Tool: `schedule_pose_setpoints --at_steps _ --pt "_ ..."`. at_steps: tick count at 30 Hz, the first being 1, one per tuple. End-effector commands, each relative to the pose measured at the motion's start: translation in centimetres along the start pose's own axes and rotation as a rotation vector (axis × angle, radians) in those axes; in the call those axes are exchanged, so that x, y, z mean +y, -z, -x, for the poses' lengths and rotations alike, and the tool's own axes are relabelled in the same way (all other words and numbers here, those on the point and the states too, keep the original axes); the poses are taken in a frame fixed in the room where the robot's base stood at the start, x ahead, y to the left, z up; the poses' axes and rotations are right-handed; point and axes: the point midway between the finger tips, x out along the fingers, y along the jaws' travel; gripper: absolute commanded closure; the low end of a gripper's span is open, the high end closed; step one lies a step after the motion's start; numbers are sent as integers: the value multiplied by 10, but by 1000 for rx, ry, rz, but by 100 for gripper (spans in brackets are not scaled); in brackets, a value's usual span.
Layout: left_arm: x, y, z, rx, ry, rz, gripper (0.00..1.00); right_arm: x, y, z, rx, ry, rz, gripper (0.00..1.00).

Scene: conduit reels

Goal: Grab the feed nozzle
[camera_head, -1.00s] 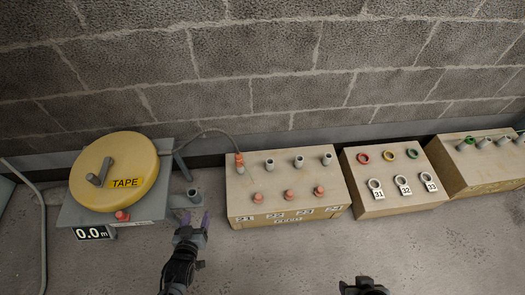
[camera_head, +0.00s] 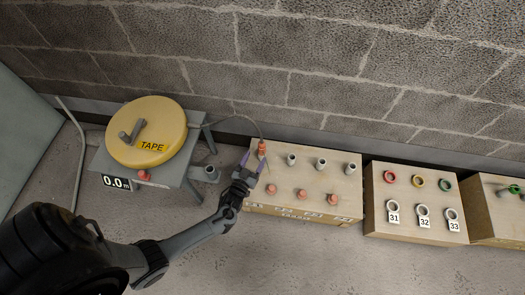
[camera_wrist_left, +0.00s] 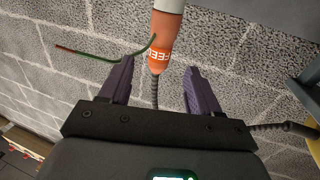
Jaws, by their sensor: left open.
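The feed nozzle (camera_head: 262,148) is an orange piece on a dark cable, standing at the back left of the wooden box (camera_head: 300,205). In the left wrist view, the nozzle (camera_wrist_left: 162,55) carries white lettering and sits on a grey post at the top. My left gripper (camera_head: 253,161) is open at the box's left end, close to the nozzle. In the left wrist view, the purple fingers of the left gripper (camera_wrist_left: 160,70) lie either side of the nozzle's lower end and cable, with gaps visible. My right gripper is out of view.
A yellow tape reel (camera_head: 146,131) stands on a grey stand at left, its cable running to the nozzle. Grey posts (camera_head: 321,163) and orange knobs (camera_head: 301,195) stand on the box. A thin green wire (camera_wrist_left: 100,58) hangs beside the nozzle. A block wall is behind.

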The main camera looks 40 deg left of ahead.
Motion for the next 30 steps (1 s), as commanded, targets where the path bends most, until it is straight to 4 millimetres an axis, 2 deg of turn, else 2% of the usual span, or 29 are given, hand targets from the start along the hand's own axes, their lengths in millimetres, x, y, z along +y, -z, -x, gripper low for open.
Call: schedule_pose_setpoints --at_steps 3,10,16,21,30 --pt "0 0 -12 3 -1 0 37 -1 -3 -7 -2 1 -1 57" --pt "0 0 -25 4 -1 0 37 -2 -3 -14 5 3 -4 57" --pt "-2 0 -49 5 -1 -1 37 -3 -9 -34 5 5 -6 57" --pt "-2 2 -65 2 0 0 37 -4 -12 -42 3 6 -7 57" --pt "-2 4 -68 1 0 0 37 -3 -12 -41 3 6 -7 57"
